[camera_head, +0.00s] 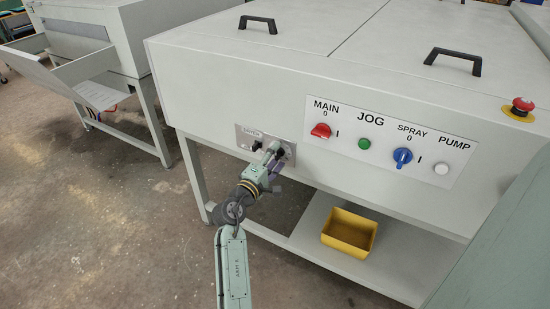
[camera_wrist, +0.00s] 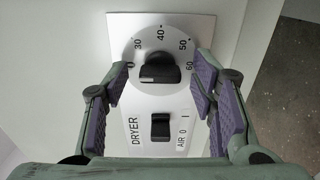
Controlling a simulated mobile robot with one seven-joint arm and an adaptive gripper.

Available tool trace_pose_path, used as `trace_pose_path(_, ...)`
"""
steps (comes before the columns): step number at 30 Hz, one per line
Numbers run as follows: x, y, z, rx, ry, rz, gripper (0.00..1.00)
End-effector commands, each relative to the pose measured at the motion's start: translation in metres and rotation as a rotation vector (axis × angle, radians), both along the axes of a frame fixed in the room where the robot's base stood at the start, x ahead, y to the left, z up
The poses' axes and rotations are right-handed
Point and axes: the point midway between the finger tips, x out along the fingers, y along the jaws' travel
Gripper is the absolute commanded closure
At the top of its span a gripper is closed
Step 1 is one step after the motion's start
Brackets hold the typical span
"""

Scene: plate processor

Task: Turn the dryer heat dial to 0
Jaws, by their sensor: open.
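The dryer heat dial (camera_wrist: 160,68) is a black knob on a round white scale marked 30, 40, 50 and 60, with a 0 at its left end. The knob's bar lies roughly level; I cannot tell which mark it points to.
Below the dial is a black AIR switch (camera_wrist: 160,127). In the head view, a red MAIN knob (camera_head: 320,131), green JOG button (camera_head: 364,144), blue SPRAY knob (camera_head: 402,156) and white PUMP button (camera_head: 441,168) are to the right. A yellow bin (camera_head: 349,231) sits on the lower shelf.

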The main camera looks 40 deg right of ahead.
Motion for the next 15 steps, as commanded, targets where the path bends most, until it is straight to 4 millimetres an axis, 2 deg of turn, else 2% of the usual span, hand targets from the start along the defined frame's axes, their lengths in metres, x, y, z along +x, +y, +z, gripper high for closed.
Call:
trace_pose_path(5,-0.004,0.012,-0.001,0.000,0.001,0.003,0.48)
trace_pose_path(15,-0.030,0.076,-0.001,0.000,0.002,0.004,0.48)
